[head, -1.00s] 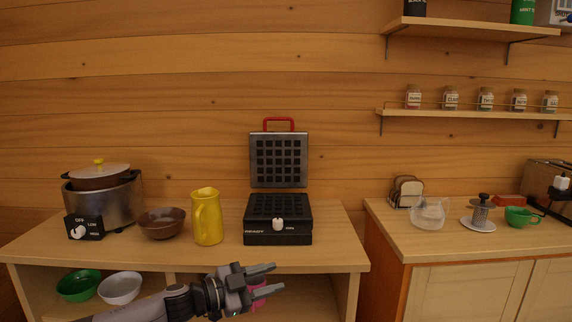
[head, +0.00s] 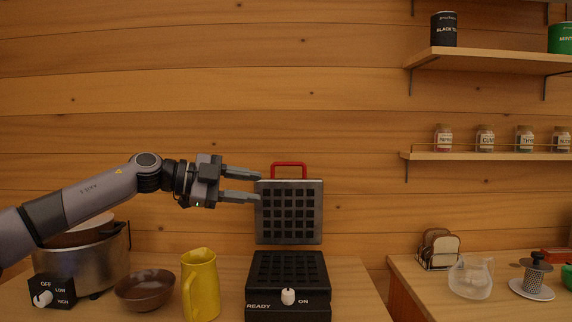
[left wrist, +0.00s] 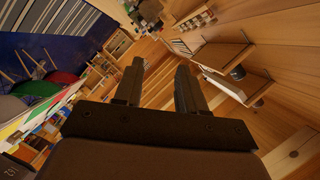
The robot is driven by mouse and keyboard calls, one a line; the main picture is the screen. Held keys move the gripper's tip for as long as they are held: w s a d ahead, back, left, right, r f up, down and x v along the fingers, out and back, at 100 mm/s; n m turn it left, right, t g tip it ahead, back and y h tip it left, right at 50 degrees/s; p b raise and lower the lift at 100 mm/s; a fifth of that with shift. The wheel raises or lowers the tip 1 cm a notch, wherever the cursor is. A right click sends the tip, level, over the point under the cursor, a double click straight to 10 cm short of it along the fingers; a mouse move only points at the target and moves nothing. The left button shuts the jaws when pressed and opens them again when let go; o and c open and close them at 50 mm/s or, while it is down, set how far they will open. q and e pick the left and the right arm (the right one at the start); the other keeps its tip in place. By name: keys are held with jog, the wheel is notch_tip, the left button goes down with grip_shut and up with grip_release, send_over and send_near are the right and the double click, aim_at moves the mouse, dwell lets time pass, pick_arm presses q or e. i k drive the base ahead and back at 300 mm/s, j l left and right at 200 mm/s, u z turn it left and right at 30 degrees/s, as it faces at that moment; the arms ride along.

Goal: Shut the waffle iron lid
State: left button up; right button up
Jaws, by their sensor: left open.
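The waffle iron stands on the wooden counter in the head view, with its black base (head: 287,284) below and its gridded lid (head: 291,212) raised upright behind. A red handle (head: 289,165) tops the lid. A white knob sits on the front of the base. My left gripper (head: 258,185) is open and empty, pointing right, with its fingertips at the lid's upper left edge in the picture. I cannot tell whether they touch it. The left wrist view shows the two open fingers (left wrist: 158,80) with nothing between them. My right gripper is not in view.
A yellow pitcher (head: 202,286) and a brown bowl (head: 146,289) stand left of the waffle iron. A slow cooker (head: 85,265) is farther left, behind my arm. A second counter (head: 425,285) holds a toast rack (head: 438,250) and a clear jug (head: 470,277). Shelves hang above.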

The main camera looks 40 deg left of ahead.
aim_at(288, 211)
jog(key=i+j, duration=0.35)
jog(key=j, duration=0.15)
jog(key=i+j, duration=0.35)
jog(key=j, duration=0.2)
